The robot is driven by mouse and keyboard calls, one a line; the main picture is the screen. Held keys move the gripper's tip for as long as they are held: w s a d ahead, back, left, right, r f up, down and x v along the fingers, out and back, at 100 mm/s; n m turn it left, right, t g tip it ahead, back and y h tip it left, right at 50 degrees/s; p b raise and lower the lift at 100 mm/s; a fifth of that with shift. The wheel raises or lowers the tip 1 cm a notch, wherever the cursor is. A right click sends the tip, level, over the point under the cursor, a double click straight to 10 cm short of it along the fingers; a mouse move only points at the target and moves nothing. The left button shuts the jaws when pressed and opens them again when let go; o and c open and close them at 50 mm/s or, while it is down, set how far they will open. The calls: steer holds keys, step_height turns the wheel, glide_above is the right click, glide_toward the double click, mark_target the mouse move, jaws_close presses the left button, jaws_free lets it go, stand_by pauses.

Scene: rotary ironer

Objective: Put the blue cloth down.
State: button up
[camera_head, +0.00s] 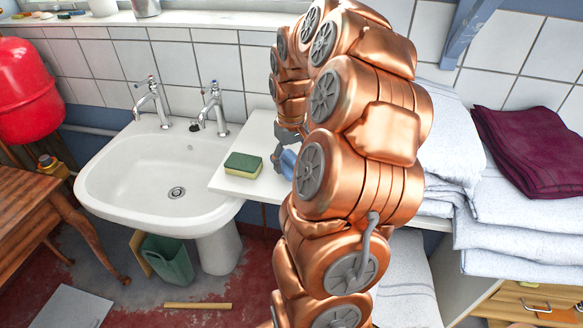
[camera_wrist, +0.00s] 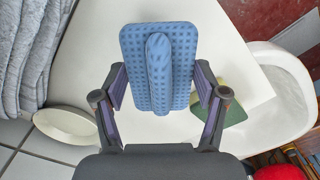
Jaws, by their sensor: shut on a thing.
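The blue cloth (camera_wrist: 133,60) is a flat, rounded, dotted piece with a raised ridge along its middle. It fills the centre of the wrist view, between the fingers of my gripper (camera_wrist: 160,90). My gripper is shut on it. Beneath it is a white board (camera_wrist: 90,75) beside the sink; I cannot tell whether the cloth touches it. In the head view a bit of the blue cloth (camera_head: 288,163) shows over the white board (camera_head: 232,179), and my copper arm hides the rest.
A green and yellow sponge (camera_head: 243,165) lies on the board, left of the cloth. The white sink (camera_head: 125,170) with two taps is left of the board. Folded grey linen (camera_wrist: 35,50) and a maroon cloth (camera_head: 535,150) are on the right in the head view.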

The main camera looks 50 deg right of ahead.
mark_target(291, 169)
steer(key=shift+f+p, duration=0.55)
steer(key=shift+f, duration=1.1)
steer(key=shift+f, duration=0.15)
steer(key=o, duration=1.1)
steer(key=shift+o, duration=0.2)
step_height(291, 169, up, 12)
steer(key=b, duration=0.2)
steer(key=shift+r+b, duration=0.2)
steer(key=shift+b, duration=0.15)
